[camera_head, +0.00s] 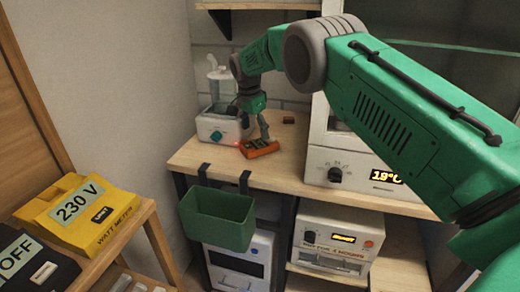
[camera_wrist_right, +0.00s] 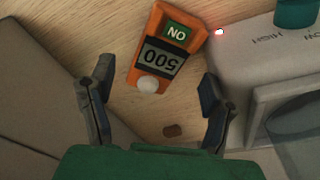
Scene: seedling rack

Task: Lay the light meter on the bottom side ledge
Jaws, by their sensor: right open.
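The light meter, an orange device (camera_head: 262,151) with a dark display, lies on the wooden worktop in front of a white appliance. In the right wrist view the light meter (camera_wrist_right: 160,28) shows a green "ON" label, a "500" reading and a white dome. My right gripper (camera_head: 264,131) is just above it, pointing down. In the wrist view its open fingers (camera_wrist_right: 157,82) stand on either side of the dome end, with nothing clearly held. A wooden side ledge (camera_head: 140,218) is at the left; a lower one beneath it shows only partly. My left gripper is out of view.
A yellow watt meter (camera_head: 80,212) and a black box (camera_head: 32,262) sit on the left ledge. A green bin (camera_head: 218,216) hangs from the worktop front. The white humidifier-like appliance (camera_head: 218,126) stands close to the gripper. A small brown block (camera_head: 289,120) lies behind.

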